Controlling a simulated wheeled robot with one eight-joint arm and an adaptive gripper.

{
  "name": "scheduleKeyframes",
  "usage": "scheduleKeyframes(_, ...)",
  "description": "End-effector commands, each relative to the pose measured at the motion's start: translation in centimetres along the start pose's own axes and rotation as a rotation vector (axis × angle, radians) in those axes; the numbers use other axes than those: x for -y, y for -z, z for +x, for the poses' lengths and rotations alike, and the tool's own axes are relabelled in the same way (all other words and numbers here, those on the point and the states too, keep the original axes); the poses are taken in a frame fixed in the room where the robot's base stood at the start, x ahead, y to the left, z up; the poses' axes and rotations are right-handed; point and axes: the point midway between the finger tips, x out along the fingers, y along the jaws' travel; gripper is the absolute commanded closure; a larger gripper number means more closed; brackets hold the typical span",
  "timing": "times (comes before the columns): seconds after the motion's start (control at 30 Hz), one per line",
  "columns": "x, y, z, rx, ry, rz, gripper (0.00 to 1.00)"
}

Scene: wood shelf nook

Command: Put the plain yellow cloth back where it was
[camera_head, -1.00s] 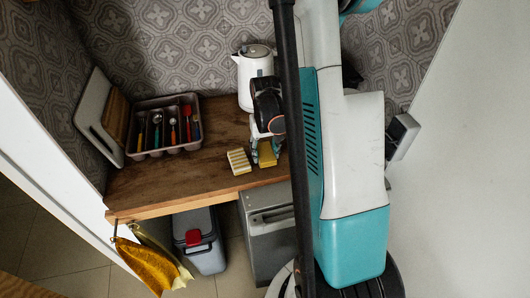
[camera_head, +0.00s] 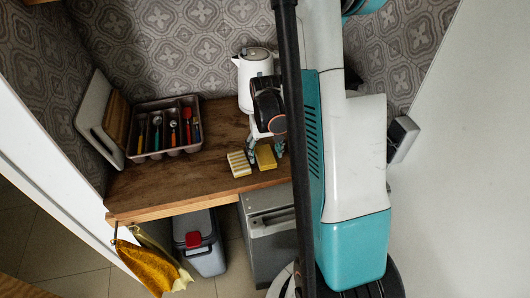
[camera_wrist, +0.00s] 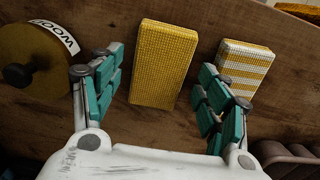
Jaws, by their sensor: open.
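The plain yellow cloth (camera_head: 266,157), a folded block, lies on the wooden counter near its front edge. It also shows in the wrist view (camera_wrist: 163,65), flat on the wood. The yellow-and-white striped cloth (camera_head: 239,163) lies to its left in the head view and shows right of it in the wrist view (camera_wrist: 246,66). My gripper (camera_head: 266,150) is open, with its teal fingers spread on either side of the plain cloth. The wrist view shows gaps between the fingers (camera_wrist: 162,75) and the plain cloth; the right finger is close to the striped cloth.
A white kettle (camera_head: 254,75) stands behind my gripper. A cutlery tray (camera_head: 163,153) and boards (camera_head: 98,118) are at the left. A round canister (camera_wrist: 35,60) with a dark knob is near the left finger. Gold cloths (camera_head: 150,262) hang at the front. The counter's middle is clear.

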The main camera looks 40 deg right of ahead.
Motion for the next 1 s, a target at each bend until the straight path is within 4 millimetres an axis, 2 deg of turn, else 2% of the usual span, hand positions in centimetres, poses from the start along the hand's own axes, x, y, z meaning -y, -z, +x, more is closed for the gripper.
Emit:
scheduleKeyframes(0.3,0.0,-0.1,-6.8,0.0,0.0,0.0,0.31)
scheduleKeyframes(0.5,0.0,0.0,-9.9,0.0,0.0,0.0,0.31)
scheduleKeyframes(0.7,0.0,0.0,-11.1,0.0,0.0,0.0,0.31)
scheduleKeyframes(1.0,0.0,0.0,-11.1,0.0,0.0,0.0,0.31)
